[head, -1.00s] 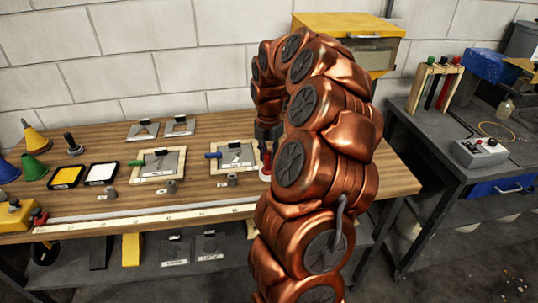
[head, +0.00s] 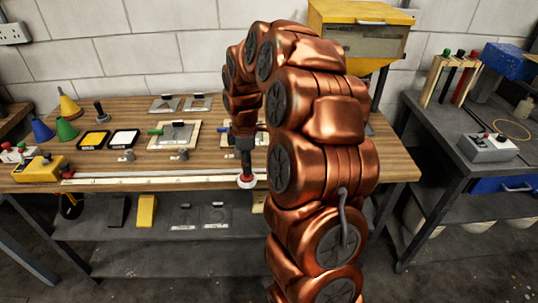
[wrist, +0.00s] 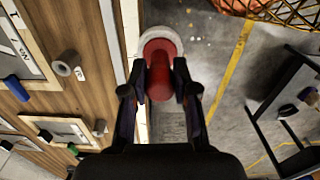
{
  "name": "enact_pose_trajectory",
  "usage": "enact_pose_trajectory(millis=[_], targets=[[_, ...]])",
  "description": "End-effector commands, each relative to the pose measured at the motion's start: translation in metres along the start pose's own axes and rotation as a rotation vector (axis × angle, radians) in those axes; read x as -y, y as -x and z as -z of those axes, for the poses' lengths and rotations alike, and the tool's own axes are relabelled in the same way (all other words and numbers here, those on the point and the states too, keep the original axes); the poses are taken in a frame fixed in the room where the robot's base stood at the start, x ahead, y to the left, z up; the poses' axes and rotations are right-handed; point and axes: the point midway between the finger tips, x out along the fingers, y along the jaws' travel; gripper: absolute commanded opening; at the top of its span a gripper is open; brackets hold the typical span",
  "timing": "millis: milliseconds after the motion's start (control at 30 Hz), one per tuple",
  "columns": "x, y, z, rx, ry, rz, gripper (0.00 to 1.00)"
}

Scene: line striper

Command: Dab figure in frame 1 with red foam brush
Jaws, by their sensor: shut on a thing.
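My gripper (head: 244,160) is shut on the red foam brush (head: 246,181), whose pale round foam end points down by the table's front edge. In the wrist view, my gripper (wrist: 160,82) holds the brush's red body (wrist: 158,68) between its fingers, over the table edge and floor. Two framed plates lie on the table: one with a green handle (head: 174,135), and another (head: 228,136) partly hidden by my arm. The wrist view shows a frame (wrist: 28,45) with a blue handle at upper left. I cannot read the frame numbers surely.
A yellow pad (head: 93,140) and a white pad (head: 123,139) lie left of the frames. Cones and a yellow box (head: 40,168) stand at the left end. A pale rail (head: 150,178) runs along the front edge. A dark side table (head: 450,150) stands right.

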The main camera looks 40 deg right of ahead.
Motion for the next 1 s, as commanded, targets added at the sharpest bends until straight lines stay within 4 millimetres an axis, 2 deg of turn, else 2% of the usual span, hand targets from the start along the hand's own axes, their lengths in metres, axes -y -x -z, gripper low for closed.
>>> enact_pose_trajectory(millis=[33,300,433,633,1000], targets=[[0.004,-0.004,0.015,0.004,-0.059,0.003,0.01],[0.02,-0.021,0.092,0.008,-0.458,0.0,0.01],[0.026,-0.029,0.123,0.008,-0.618,-0.001,0.01],[0.034,-0.035,0.155,0.006,-0.775,-0.001,0.01],[0.046,-0.038,0.195,0.003,-0.957,0.003,0.01]])
